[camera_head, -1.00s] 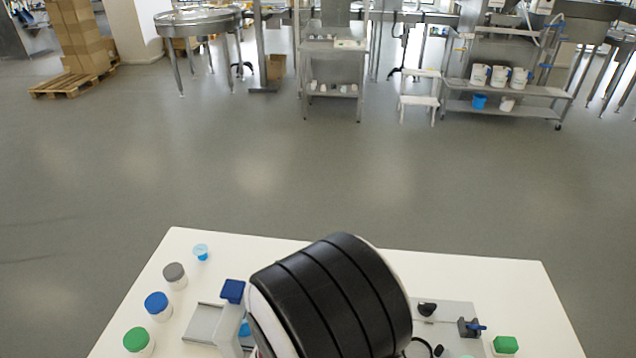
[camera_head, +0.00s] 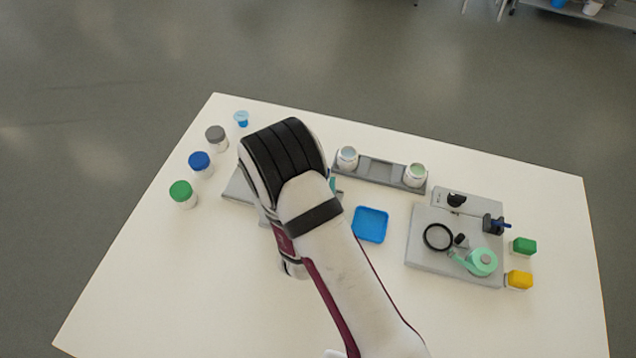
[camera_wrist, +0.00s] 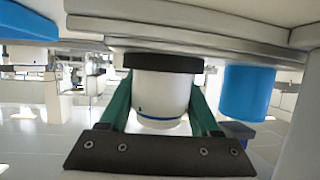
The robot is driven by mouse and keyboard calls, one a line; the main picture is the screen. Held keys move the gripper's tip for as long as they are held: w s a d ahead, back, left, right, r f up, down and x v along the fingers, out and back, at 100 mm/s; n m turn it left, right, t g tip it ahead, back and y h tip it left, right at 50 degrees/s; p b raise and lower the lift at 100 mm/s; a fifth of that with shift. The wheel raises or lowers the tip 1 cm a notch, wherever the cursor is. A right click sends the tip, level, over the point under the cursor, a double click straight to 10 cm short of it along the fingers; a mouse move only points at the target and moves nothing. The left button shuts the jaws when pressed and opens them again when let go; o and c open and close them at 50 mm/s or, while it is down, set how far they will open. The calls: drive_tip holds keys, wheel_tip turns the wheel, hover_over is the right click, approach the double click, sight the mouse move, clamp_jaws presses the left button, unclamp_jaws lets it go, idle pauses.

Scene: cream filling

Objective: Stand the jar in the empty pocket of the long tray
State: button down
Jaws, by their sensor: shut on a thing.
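In the wrist view my gripper (camera_wrist: 161,92) has its green fingers closed on both sides of a white jar (camera_wrist: 160,98) with a thin blue line around it. The jar's far end meets a dark ring by a grey plate; I cannot tell whether it rests there. The long grey tray (camera_head: 380,183) lies at the back middle of the table. Pale-topped jars stand in its left end (camera_head: 347,157) and right end (camera_head: 415,174). Its middle pocket (camera_head: 377,170) is empty.
A blue square tray (camera_head: 370,224) lies in front of the long tray. A grey station (camera_head: 425,262) with a black ring and a green part is at right, beside green (camera_head: 524,246) and yellow-lidded (camera_head: 519,280) containers. Several lidded jars stand at left. A blue cylinder (camera_wrist: 246,92) is close beside the held jar.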

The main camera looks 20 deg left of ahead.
drive_tip(key=shift+c, duration=0.6)
unclamp_jaws()
drive_tip(key=shift+f, duration=0.1)
drive_tip(key=shift+s+f, duration=0.1)
drive_tip(key=shift+s, duration=0.1)
drive_tip(key=shift+o, duration=0.5)
drive_tip(key=v, duration=0.7)
